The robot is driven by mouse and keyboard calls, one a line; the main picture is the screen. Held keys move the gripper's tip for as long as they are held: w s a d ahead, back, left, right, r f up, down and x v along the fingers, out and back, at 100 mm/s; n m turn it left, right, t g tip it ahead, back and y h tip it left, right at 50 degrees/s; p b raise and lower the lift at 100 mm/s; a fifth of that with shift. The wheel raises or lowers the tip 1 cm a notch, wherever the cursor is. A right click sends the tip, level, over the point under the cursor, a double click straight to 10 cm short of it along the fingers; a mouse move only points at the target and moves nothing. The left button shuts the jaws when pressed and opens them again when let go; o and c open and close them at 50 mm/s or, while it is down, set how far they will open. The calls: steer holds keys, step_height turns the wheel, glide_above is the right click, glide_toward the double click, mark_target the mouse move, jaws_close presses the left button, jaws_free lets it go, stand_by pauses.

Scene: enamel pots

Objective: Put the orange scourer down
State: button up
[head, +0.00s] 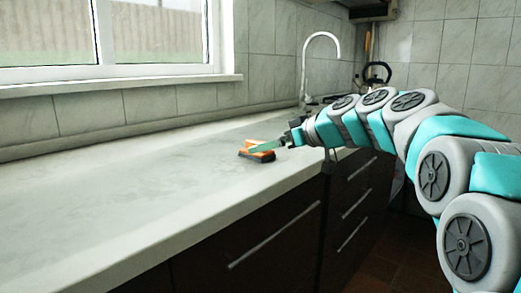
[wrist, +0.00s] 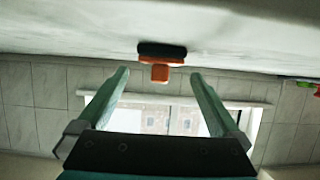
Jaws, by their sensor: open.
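The orange scourer (head: 262,157) has a dark underside and rests on the pale countertop (head: 130,185), near its front edge in the head view. In the wrist view, which is upside down, the scourer (wrist: 160,72) shows its orange grip and dark pad (wrist: 162,51) against the counter. My gripper (head: 264,147) reaches in from the right, and a green finger overlaps the scourer in the head view. In the wrist view my gripper (wrist: 159,78) is open, its fingers apart on either side of the orange grip. I cannot tell how far the fingertips are from it.
A curved tap (head: 322,36) and a dark kettle (head: 377,73) stand at the back. A window (head: 150,35) is on the left wall. Drawers with handles (head: 275,235) are below the counter. The left counter is clear.

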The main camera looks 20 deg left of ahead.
steer(key=v, duration=0.8)
steer(key=shift+b, duration=0.35)
